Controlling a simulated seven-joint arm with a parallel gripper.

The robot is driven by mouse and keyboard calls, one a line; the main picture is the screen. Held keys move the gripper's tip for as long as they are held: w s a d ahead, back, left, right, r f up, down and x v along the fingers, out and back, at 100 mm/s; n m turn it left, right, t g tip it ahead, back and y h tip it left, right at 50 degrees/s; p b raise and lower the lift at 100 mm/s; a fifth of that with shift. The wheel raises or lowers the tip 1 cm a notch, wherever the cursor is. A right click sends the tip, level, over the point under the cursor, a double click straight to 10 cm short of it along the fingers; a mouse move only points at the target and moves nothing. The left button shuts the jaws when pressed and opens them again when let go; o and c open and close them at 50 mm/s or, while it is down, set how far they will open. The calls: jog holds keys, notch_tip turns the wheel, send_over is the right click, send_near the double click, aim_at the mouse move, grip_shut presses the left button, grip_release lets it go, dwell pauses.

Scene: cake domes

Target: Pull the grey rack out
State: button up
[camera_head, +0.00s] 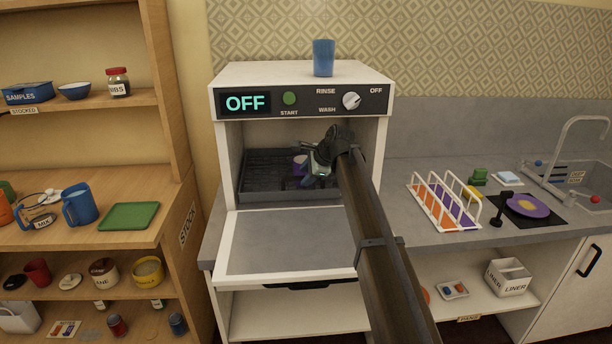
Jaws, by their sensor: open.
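The dark grey rack (262,164) sits inside the white dishwasher (228,158), behind its lowered door (285,245). A purple item (299,163) shows in the rack, partly hidden by my gripper. My gripper (308,170) reaches into the opening, over the right half of the rack. It is open, and I see nothing held in it. My arm comes from the lower right and covers the right part of the opening. I cannot tell whether the fingers touch the rack. The display reads OFF.
A blue cup (323,58) stands on top of the dishwasher. Right, a white divider rack (445,203), a purple plate (527,206) on a black mat and a sink (580,183) occupy the counter. Left, wooden shelves (150,200) hold jugs and a green tray (130,216).

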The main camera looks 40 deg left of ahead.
jog(key=shift+a+f, duration=0.25)
jog(key=shift+f, duration=0.05)
grip_shut()
dwell(0.3)
dwell(0.3)
